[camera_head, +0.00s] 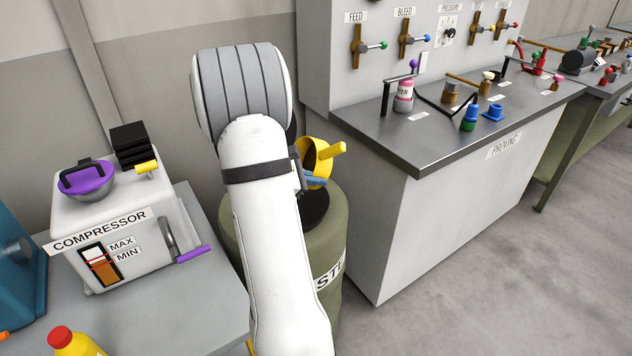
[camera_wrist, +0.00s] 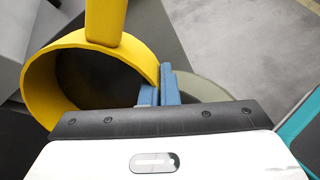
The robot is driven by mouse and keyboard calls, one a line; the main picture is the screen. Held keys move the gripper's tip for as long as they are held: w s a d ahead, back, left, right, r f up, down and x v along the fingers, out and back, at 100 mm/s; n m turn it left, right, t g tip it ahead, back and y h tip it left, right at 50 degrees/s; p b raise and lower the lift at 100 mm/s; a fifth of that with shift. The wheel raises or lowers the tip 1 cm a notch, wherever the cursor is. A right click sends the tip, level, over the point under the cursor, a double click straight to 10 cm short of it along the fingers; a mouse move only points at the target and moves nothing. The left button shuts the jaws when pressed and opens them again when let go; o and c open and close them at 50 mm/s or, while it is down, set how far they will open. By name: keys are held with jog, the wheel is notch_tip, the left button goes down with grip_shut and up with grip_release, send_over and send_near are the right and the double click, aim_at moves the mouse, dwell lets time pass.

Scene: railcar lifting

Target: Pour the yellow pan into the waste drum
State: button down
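The yellow pan (camera_head: 325,151) is up above the waste drum (camera_head: 334,250), tilted well over on its side, with its handle pointing right. In the wrist view the pan (camera_wrist: 40,83) shows a round yellow wall and a dark inside; I cannot tell whether it holds anything. My gripper (camera_head: 315,181) has blue fingertips that sit close together on the pan's rim; they also show in the wrist view (camera_wrist: 160,89). The olive drum carries a partly hidden label. A black round part (camera_head: 316,212) shows on its top below the pan. My arm hides much of the drum.
A compressor (camera_head: 120,225) stands on a grey bench at left, with a yellow bottle (camera_head: 75,343) in front. The floor (camera_head: 480,270) at right is clear.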

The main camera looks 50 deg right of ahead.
aim_at(316, 171)
jog(key=shift+w+a+g+h+b, duration=0.25)
jog(key=shift+a+g+h+b, duration=0.25)
jog(key=shift+h+b, duration=1.25)
dwell(0.3)
jog(key=shift+r+y+b, duration=0.1)
jog(key=shift+y+b, duration=0.3)
jog(key=shift+y, duration=0.15)
jog(key=shift+r+p, duration=0.3)
jog(key=shift+p, duration=0.2)
jog(key=r+y+p, duration=0.1)
jog(key=p, duration=0.1)
jog(key=shift+t+p, duration=0.3)
jog(key=shift+p, duration=0.05)
jog(key=r+y+p, duration=0.1)
jog(key=y+p, duration=0.1)
jog(key=p, duration=0.2)
jog(key=t+y+p, duration=0.1)
jog(key=y+p, duration=0.1)
jog(key=p, duration=0.3)
jog(key=shift+r+t, duration=0.3)
jog(key=shift+r, duration=0.05)
jog(key=shift+y+p, duration=0.4)
jog(key=shift+p, duration=0.4)
jog(key=shift+f+t, duration=0.1)
jog(key=shift+t, duration=0.2)
jog(key=shift+f, duration=0.1)
